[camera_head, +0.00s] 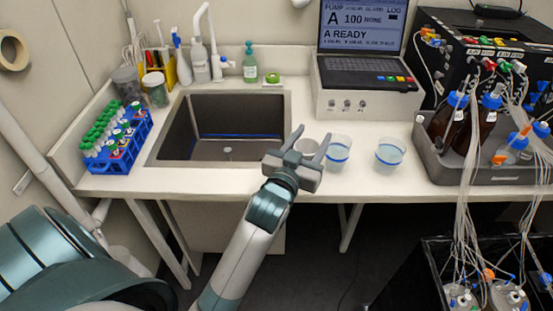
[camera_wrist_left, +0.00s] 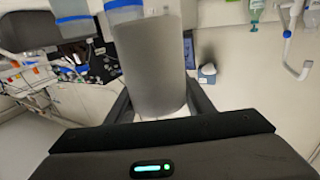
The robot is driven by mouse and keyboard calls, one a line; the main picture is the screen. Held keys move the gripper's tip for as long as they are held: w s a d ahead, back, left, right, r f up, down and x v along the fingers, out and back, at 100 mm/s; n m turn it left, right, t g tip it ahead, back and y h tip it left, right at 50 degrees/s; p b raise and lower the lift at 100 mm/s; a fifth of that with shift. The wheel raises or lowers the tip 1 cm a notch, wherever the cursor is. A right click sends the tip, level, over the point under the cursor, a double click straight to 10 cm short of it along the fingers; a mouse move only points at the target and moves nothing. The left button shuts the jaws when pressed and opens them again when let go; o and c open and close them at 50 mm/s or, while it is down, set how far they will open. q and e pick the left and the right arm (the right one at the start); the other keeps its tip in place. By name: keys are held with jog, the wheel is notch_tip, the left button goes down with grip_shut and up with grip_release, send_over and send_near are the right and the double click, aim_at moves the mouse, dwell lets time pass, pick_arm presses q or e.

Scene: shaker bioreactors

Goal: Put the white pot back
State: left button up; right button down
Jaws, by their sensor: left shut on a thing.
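My left gripper (camera_head: 313,136) is over the front edge of the counter (camera_head: 220,178), right of the sink. It is shut on a plain greyish-white pot (camera_head: 307,147), partly hidden by the fingers in the head view. In the left wrist view the pot (camera_wrist_left: 150,62) fills the middle between the two fingers of my left gripper (camera_wrist_left: 158,98). I cannot tell whether the pot touches the counter. My right gripper is not in view.
Two clear blue-banded beakers stand just right of the pot, a nearer one (camera_head: 338,155) and a farther one (camera_head: 390,156). The sink (camera_head: 215,130) lies left. A blue tube rack (camera_head: 118,150), laptop (camera_head: 362,50) and grey bottle tray (camera_head: 455,165) surround the work area.

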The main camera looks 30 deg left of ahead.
pick_arm(q)
jog(key=a+f, duration=0.2)
jog(key=a, duration=0.1)
jog(key=a+f+p, duration=0.1)
jog(key=a, duration=0.2)
jog(key=a+f+p, duration=0.1)
jog(key=a+f, duration=0.1)
jog(key=a, duration=0.1)
jog(key=shift+s+a+f, duration=0.25)
jog(key=shift+a+f, duration=0.05)
jog(key=shift+f, duration=0.05)
jog(key=shift+c, duration=0.2)
jog(key=shift+o, duration=0.2)
jog(key=shift+f, duration=0.1)
jog(key=shift+c, duration=0.2)
jog(key=shift+o, duration=0.2)
notch_tip(320, 180, down, 3)
jog(key=shift+r+p, duration=0.2)
jog(key=shift+p, duration=0.45)
jog(key=shift+f, duration=0.65)
jog(key=o, duration=1)
jog(key=shift+f, duration=0.1)
